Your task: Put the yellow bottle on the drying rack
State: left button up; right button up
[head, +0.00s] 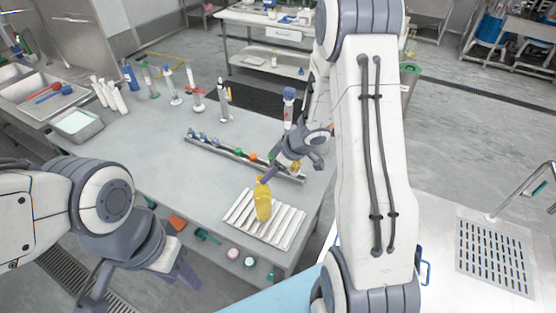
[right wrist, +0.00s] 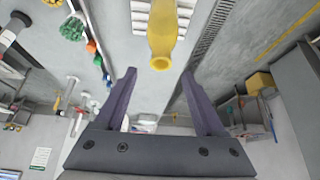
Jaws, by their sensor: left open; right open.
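The yellow bottle (head: 263,204) stands upright on the white ribbed drying rack (head: 233,216), near the front edge of the table. My right gripper (head: 268,174) is just behind and above the bottle's top. In the right wrist view the bottle (right wrist: 162,32) lies beyond the spread fingers (right wrist: 158,76), with clear space between them and no finger touching it. Part of the rack (right wrist: 140,16) shows behind the bottle. My left gripper (head: 188,275) is open and empty, low in front of the table's front edge.
A long strip with coloured caps (head: 229,151) lies behind the rack. Several stands and cylinders (head: 196,99) are at the back of the table. A grey tray (head: 76,126) sits at the left. The table middle (head: 165,150) is bare.

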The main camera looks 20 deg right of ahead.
jog(key=s+a+r+m+t+h+p, duration=0.15)
jog(key=a+r+h, duration=0.4)
jog(key=r, duration=0.85)
jog(key=s+a+r+g, duration=0.1)
jog(key=s+a, duration=0.3)
jog(key=s, duration=0.4)
jog(key=s+a+r+g+y, duration=0.1)
jog(key=s+a+g, duration=0.2)
jog(key=s, duration=0.6)
jog(key=s+a+r+g+y, duration=0.1)
jog(key=s+a+g, duration=0.1)
jog(key=s+a, duration=0.3)
jog(key=s+n, duration=0.1)
jog(key=s, duration=0.2)
jog(key=shift+s+a, duration=0.15)
jog(key=shift+s, duration=0.25)
jog(key=shift+y+b, duration=0.25)
jog(key=shift+b, duration=0.05)
notch_tip(320, 180, down, 13)
jog(key=b, duration=1.3)
jog(key=shift+f, duration=0.2)
